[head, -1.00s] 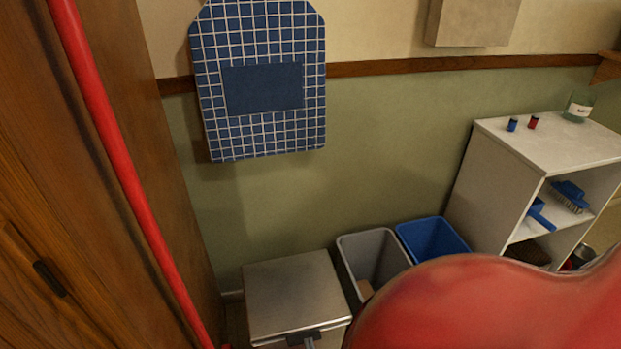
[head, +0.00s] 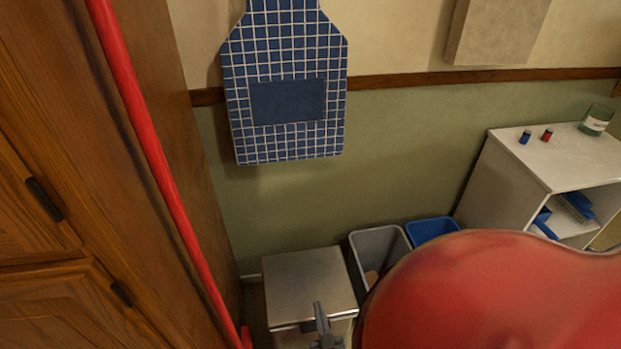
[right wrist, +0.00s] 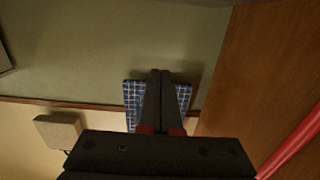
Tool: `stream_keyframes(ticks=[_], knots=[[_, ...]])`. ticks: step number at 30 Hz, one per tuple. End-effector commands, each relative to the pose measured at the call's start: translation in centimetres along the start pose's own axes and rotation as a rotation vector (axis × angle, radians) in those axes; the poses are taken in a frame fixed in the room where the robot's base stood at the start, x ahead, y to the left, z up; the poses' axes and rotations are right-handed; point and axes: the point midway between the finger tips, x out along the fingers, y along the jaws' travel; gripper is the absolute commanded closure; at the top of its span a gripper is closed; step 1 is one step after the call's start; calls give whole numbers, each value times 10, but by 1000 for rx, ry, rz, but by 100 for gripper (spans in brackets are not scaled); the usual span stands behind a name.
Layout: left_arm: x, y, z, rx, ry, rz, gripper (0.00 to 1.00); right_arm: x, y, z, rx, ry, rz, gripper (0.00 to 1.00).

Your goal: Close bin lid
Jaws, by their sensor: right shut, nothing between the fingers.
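The bin (head: 335,329) with a square metal lid (head: 305,278) stands at the lower middle of the head view, against the green wall. The lid looks flat and level on top of the bin. My right gripper (head: 318,308) is at the lid's front edge, its fingers together and empty. I cannot tell whether it touches the lid. In the right wrist view the shut fingers (right wrist: 160,75) point toward the wall, and the lid is not seen there. My red arm hides the area right of the bin. My left gripper is not in view.
A grey open bin (head: 378,240) and a blue open bin (head: 432,229) stand right of the lidded bin. A white shelf (head: 520,160) is farther right. A red pole (head: 150,150) and wooden cabinet (head: 60,240) are on the left. A blue checked apron (head: 290,140) hangs above.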

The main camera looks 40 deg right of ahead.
Motion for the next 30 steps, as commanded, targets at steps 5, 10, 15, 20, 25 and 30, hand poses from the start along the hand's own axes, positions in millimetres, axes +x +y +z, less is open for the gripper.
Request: stream_keyframes(ticks=[5, 10, 15, 20, 25, 30], knots=[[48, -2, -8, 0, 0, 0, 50, 15, 0, -46, -1, -99, -2, 100], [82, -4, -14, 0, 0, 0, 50, 31, 0, -69, 0, -132, 0, 100], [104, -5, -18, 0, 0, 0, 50, 47, -1, -87, -2, -177, -3, 100], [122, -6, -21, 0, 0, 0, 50, 58, -1, -100, -1, -285, -2, 100], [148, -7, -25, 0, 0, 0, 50, 72, -1, -118, 0, -404, -2, 100], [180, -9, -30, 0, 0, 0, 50, 96, 0, -138, -1, -507, -1, 100]])
